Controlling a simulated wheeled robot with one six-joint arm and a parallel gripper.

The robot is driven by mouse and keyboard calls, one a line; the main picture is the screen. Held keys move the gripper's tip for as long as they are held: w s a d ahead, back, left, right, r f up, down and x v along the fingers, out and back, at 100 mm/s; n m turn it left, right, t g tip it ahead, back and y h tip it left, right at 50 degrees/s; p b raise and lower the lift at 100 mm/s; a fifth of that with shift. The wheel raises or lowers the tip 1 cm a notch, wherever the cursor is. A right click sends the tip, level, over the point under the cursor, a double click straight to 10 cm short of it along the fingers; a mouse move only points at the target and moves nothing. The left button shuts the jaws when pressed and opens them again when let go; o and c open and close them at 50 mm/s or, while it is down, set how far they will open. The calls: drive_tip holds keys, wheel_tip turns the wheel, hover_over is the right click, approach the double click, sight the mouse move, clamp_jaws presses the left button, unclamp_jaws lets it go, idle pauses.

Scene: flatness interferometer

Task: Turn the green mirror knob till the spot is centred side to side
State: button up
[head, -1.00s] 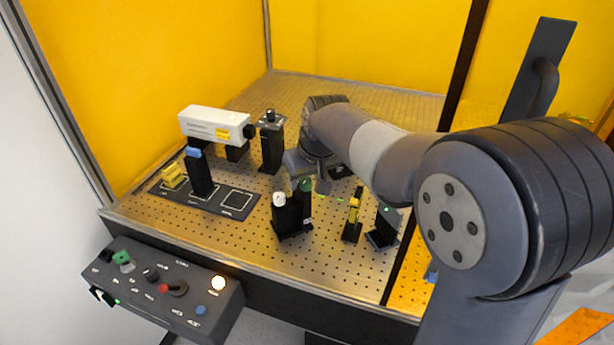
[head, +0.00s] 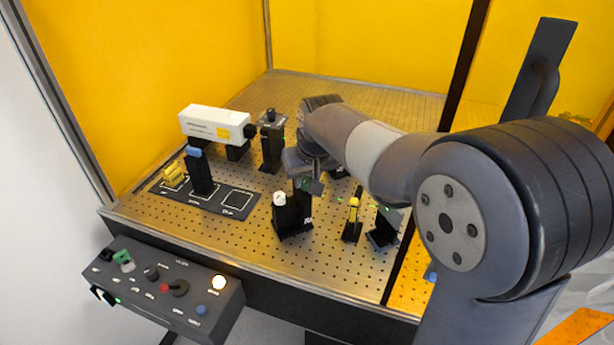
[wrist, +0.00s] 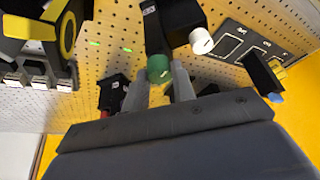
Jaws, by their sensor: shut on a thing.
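The green mirror knob (wrist: 158,68) sits on a black mirror mount (wrist: 155,30) in the wrist view. My gripper (wrist: 160,84) has one finger on each side of the knob and is shut on it. In the head view my gripper (head: 309,186) covers most of the knob, and the black mount (head: 293,214) stands below it. A white knob (head: 279,199) is on the same mount, to the left, and also shows in the wrist view (wrist: 201,41). Small green light marks show near the right-hand mounts. I cannot tell how the spot is centred.
A white laser housing (head: 215,124) and a dark tray (head: 210,200) lie to the left. A yellow-topped mount (head: 353,218) and a black plate mount (head: 384,230) stand to the right. A control box (head: 165,292) is at the front. Bare perforated table lies in front of the mount.

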drive_tip(key=shift+a+m+h, duration=0.1)
drive_tip(key=shift+m+h, duration=0.4)
drive_tip(key=shift+m, duration=1)
drive_tip(key=o, duration=1)
drive_tip(key=shift+r, duration=0.1)
drive_tip(key=b+v, duration=0.1)
drive_tip(key=v, duration=0.9)
drive_tip(key=shift+s+r, duration=0.25)
drive_tip(key=shift+s, duration=0.05)
